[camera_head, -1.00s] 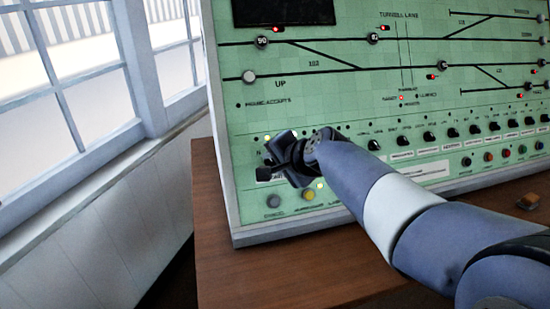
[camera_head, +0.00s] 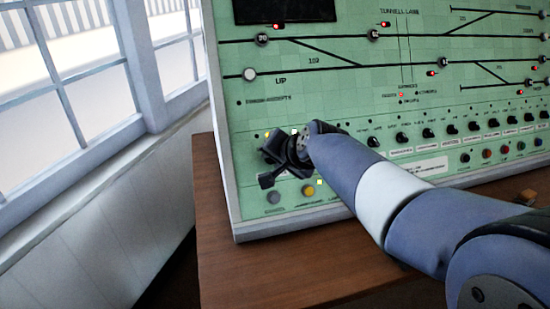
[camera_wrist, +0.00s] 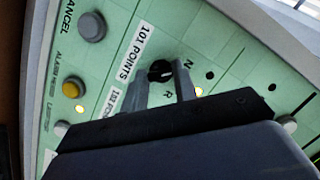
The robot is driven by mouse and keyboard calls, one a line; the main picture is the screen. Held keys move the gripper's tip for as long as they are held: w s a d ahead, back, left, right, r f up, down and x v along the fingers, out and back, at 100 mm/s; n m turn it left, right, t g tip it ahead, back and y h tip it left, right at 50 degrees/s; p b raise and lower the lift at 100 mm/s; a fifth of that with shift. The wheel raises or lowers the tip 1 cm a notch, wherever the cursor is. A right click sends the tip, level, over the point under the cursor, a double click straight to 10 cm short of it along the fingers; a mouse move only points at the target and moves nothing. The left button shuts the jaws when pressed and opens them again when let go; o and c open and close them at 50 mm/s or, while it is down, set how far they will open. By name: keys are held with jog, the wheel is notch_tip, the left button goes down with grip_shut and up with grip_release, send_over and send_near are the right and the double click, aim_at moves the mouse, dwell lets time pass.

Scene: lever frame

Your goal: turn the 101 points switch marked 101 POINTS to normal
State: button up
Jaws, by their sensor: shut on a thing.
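The 101 points switch is a small black rotary knob (camera_wrist: 160,70) on the green panel, beside the white label "101 POINTS" (camera_wrist: 135,52). The letters N (camera_wrist: 188,64) and R (camera_wrist: 168,94) are printed near it. My gripper (camera_wrist: 163,82) has its two grey fingers on either side of the knob and is shut on it. In the head view my gripper (camera_head: 283,155) is against the panel's lower left and hides the switch. The knob's pointer direction is hard to tell.
A yellow lamp (camera_wrist: 199,91) glows near the knob. Grey (camera_head: 273,198) and yellow (camera_head: 308,191) buttons sit below my gripper. More black knobs (camera_head: 402,137) run to the right. The brown desk (camera_head: 270,268) is clear in front.

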jog(key=shift+c, duration=0.2)
jog(key=o, duration=1)
jog(key=shift+s+r, duration=0.1)
jog(key=p+v, duration=0.1)
jog(key=v, duration=0.9)
jog(key=shift+s+d, duration=0.2)
jog(key=b+x, duration=0.1)
jog(key=x, duration=0.9)
jog(key=shift+w+a, duration=0.2)
jog(key=shift+w, duration=0.15)
jog(key=shift+s, duration=0.1)
